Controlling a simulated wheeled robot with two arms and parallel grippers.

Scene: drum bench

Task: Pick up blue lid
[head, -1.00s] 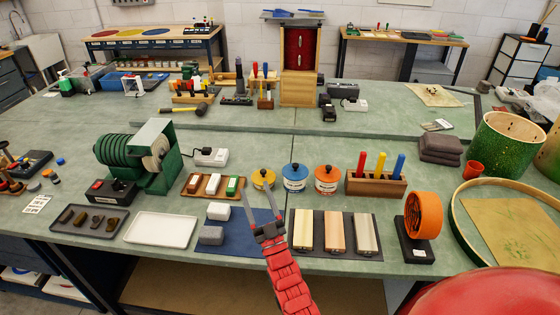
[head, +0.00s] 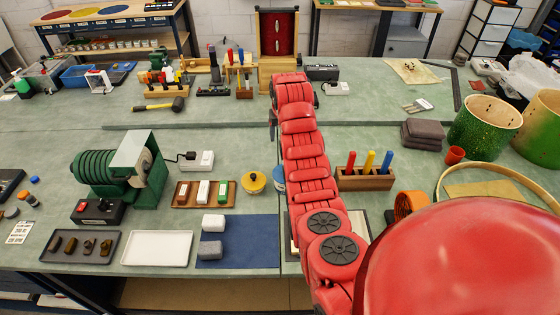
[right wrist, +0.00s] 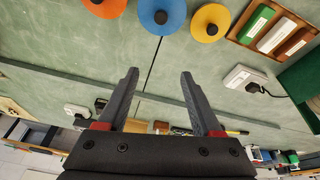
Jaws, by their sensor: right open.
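The blue lid (right wrist: 162,14) with its dark knob shows at the top edge of the right wrist view, on its tin, between an orange lid (right wrist: 104,6) and a yellow lid (right wrist: 210,22). In the head view only the left side of the blue tin (head: 279,179) shows; my red arm hides the rest. My right gripper (right wrist: 158,75) is open and empty, its fingers pointing towards the row of tins, with bare bench between them. In the head view it is mostly hidden beyond the end of the arm. My left gripper is in neither view.
The yellow-lidded tin (head: 254,181) stands close to the left of the blue one. A wooden tray (head: 204,193) of small blocks lies further left. A wooden holder (head: 364,179) with coloured sticks stands right of my arm. Bare green bench lies beyond the tins.

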